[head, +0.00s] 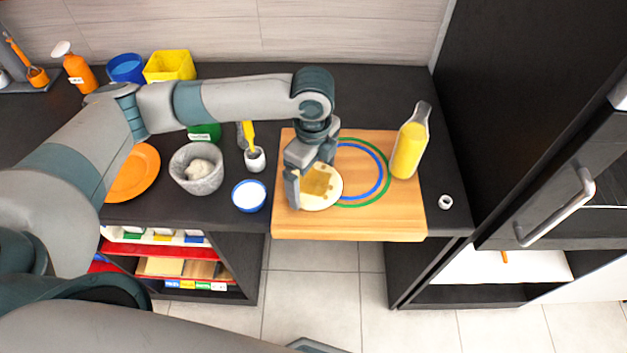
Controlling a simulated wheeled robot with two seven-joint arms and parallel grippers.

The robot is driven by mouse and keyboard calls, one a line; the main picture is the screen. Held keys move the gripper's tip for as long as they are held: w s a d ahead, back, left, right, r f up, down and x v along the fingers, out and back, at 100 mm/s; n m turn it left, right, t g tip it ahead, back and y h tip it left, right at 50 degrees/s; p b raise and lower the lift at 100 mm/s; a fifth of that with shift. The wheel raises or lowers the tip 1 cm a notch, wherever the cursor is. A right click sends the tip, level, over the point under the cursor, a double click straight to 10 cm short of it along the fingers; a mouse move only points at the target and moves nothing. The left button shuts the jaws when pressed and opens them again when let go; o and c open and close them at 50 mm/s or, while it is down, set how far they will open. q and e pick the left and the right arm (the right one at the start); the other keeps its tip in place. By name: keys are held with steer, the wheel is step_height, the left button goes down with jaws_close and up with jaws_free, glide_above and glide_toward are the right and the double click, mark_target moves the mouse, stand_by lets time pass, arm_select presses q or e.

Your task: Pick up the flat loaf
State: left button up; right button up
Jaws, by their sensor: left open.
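The flat loaf (326,194) is a round, pale disc with a browner patch. It lies on the left part of the wooden board (300,227), overlapping the edge of the printed green and blue rings. My left gripper (306,190) is open and points down at the loaf's left side. My right gripper is not in view.
A bottle of yellow liquid (409,150) stands at the board's right side. Left of the board are a blue-rimmed bowl (249,196), a small white pot (255,160), a grey bowl (197,180) and an orange plate (140,175). A small white ring (445,202) lies right of the board.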

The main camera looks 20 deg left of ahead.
mark_target(313, 181)
arm_select(q)
steer(key=shift+c, duration=0.3)
steer(key=c, duration=0.7)
steer(key=shift+c, duration=0.2)
steer(key=shift+r, duration=0.1)
steer(key=shift+r+b, duration=0.35)
steer(key=shift+r, duration=0.25)
step_height(313, 181, up, 2)
steer(key=shift+w+r+b, duration=0.1)
steer(key=shift+r+b, duration=0.1)
steer(key=shift+b, duration=0.3)
steer(key=s+d+r+b, duration=0.2)
steer(key=s+d+r, duration=0.3)
steer(key=d, duration=0.5)
step_height(313, 181, up, 2)
steer(key=shift+s+d+r+b, duration=0.1)
steer(key=shift+s+d+b, duration=0.1)
steer(key=shift+s+b, duration=0.15)
